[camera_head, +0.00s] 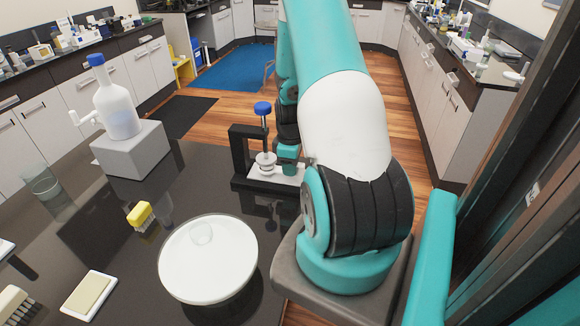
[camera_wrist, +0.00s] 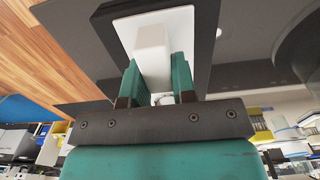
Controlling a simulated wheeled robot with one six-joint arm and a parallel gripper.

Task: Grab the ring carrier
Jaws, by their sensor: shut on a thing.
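The ring carrier (camera_head: 262,172) appears to be the white plate on a black base near the far edge of the dark table. A black upright stands at its left, and a blue-capped stem (camera_head: 262,108) rises above the plate. My gripper (camera_head: 288,158) is at the right end of this piece. In the wrist view, the teal fingers of my gripper (camera_wrist: 157,80) are shut on the carrier's white block (camera_wrist: 152,48), one on each side. A white plate and a dark frame lie behind the block. My arm partly hides the carrier's right side in the head view.
A round white dish (camera_head: 208,285) with a small clear glass sits in front on the table. A yellow brush (camera_head: 139,214), a glass beaker (camera_head: 42,184) and a white bottle (camera_head: 117,108) on a grey block stand to the left. Counters line the room behind.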

